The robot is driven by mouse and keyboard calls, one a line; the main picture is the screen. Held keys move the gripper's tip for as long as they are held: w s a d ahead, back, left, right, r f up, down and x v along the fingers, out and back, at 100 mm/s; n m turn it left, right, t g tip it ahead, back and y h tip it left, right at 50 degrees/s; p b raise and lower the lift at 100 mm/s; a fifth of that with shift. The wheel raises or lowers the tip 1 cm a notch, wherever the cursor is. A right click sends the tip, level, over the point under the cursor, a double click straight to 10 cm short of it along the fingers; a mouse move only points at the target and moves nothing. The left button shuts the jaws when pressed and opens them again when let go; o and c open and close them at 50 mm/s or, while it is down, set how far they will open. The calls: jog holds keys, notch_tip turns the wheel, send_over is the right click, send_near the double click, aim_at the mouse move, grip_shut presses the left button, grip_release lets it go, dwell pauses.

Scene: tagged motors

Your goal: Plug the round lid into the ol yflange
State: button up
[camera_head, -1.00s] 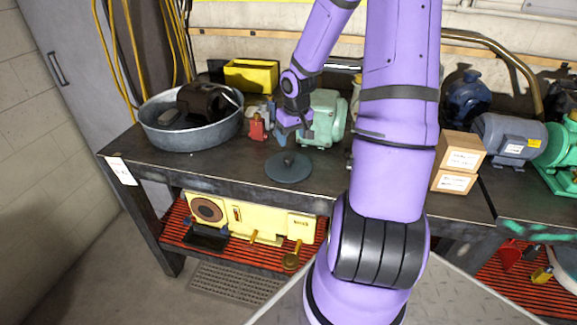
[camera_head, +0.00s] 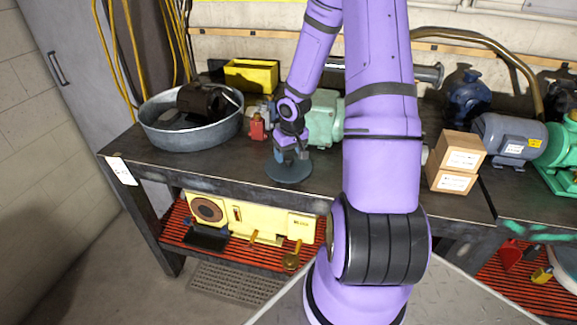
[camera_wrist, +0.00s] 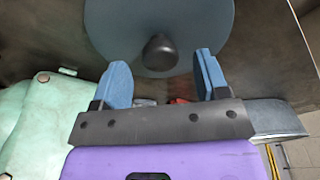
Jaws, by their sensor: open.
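The round lid (camera_head: 288,172) is a flat blue-grey disc lying on the workbench near its front edge. In the wrist view the lid (camera_wrist: 205,28) fills the top, with its dark knob (camera_wrist: 159,55) facing me. My gripper (camera_head: 290,154) is just above the lid, and in the wrist view my gripper (camera_wrist: 162,74) is open and empty, its blue fingers on either side of the knob's line but a little short of it. I cannot tell which thing is the flange. A pale green motor (camera_head: 322,120) stands just behind my gripper.
A metal tub (camera_head: 190,128) with dark parts stands at the left. A red part (camera_head: 257,127) and a yellow bin (camera_head: 250,75) are behind. Small boxes (camera_head: 457,160) and a grey motor (camera_head: 512,137) are at the right. The bench (camera_head: 205,170) is clear left of the lid.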

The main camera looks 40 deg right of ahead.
jog(key=shift+w+f, duration=0.15)
jog(key=shift+f, duration=0.55)
jog(key=shift+w+f, duration=0.1)
jog(key=shift+f, duration=0.55)
jog(key=shift+c, duration=0.5)
jog(key=c, duration=0.8)
